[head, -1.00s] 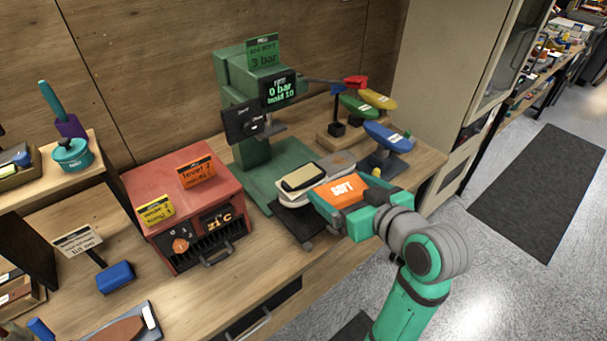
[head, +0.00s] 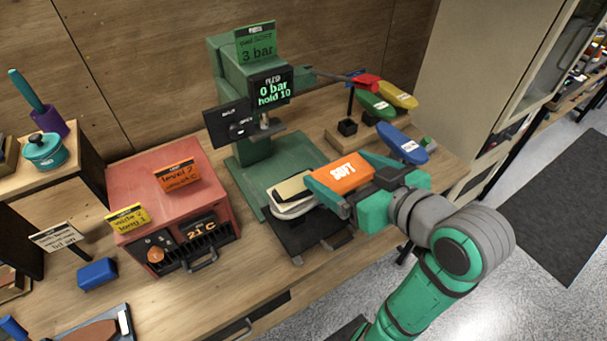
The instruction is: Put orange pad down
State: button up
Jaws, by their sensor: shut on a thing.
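My teal and grey gripper (head: 352,192) is shut on the orange pad (head: 340,175), a block marked "SOFT". The pad is held over the right side of the green press (head: 258,165), above its dark front plate (head: 308,232). A sneaker sole with a cream block (head: 291,188) lies on the press base just left of the pad. The pad hides part of the sole. I cannot tell whether the pad touches anything below it.
A red heater box (head: 165,205) stands left of the press. Blue (head: 402,143), green (head: 376,106) and yellow (head: 399,95) shoe-shaped pieces stand on the right behind my gripper. Bare tabletop (head: 225,285) shows in front of the heater and press.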

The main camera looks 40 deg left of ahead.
jog(key=s+a+f+x, duration=0.1)
jog(key=s+x, duration=0.1)
jog(key=x, duration=0.7)
send_over(297, 185)
jog(key=f, duration=0.4)
jog(key=shift+d+f, duration=0.2)
jog(key=shift+f, duration=0.15)
jog(key=shift+a+f, duration=0.15)
jog(key=shift+f, duration=0.8)
jog(key=shift+a+f, duration=0.1)
jog(key=shift+f, duration=0.85)
jog(key=shift+f, duration=0.1)
